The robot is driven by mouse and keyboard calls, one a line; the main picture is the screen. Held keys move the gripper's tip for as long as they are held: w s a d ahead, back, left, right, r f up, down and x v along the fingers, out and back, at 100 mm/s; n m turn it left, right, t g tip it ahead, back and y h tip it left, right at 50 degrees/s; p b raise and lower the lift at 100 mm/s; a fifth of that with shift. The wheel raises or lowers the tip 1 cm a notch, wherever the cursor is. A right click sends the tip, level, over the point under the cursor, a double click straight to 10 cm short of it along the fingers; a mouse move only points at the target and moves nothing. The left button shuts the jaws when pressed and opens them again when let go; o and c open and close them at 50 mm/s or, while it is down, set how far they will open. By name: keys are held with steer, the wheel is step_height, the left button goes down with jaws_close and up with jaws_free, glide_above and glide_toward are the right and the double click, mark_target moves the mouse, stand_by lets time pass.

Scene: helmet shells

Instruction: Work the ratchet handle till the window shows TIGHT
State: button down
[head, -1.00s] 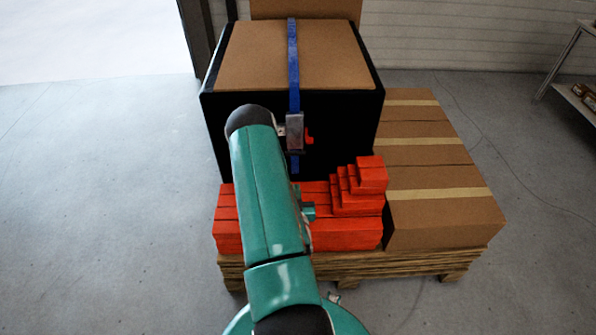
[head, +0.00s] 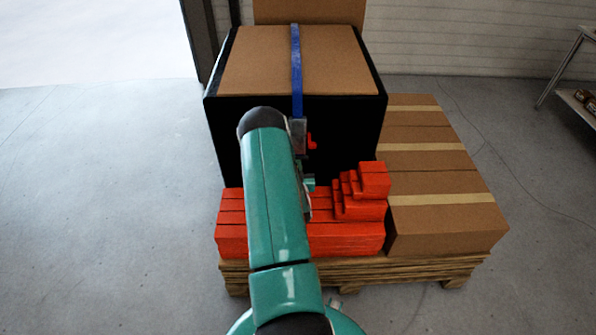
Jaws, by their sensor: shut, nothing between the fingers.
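A blue strap (head: 296,72) runs over the top of a large black-edged crate with a brown top (head: 250,65) and down its front. A grey ratchet (head: 300,132) sits on the strap at the crate's front face. A small red part (head: 311,142), perhaps the ratchet handle, sticks out to its right. My teal arm covers part of the ratchet's left side and the strap below it. No window or lettering is readable. My gripper (head: 309,184) shows partly beside the arm, just below the ratchet. It is shut and empty, and appears apart from the red part.
Red boxes (head: 348,235) are stacked in front of the crate, stepping up at right. Brown taped cartons (head: 445,225) stand right of them, all on a wooden pallet (head: 385,272). A shelf (head: 563,65) stands far right. The grey floor (head: 110,200) is clear at left.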

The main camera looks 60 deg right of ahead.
mark_target(297, 152)
steer(key=shift+w+d+f+t+h, duration=0.1)
steer(key=shift+w+d+f+h, duration=0.1)
steer(key=shift+d, duration=0.25)
steer(key=shift+w+d+f+t+h, duration=0.1)
steer(key=shift+w+d+f+h, duration=0.15)
steer(key=shift+d, duration=0.15)
steer(key=shift+w+d+f+t+h, duration=0.1)
steer(key=shift+w+d+f+h, duration=0.1)
steer(key=shift+d, duration=0.25)
steer(key=shift+a+f, duration=0.1)
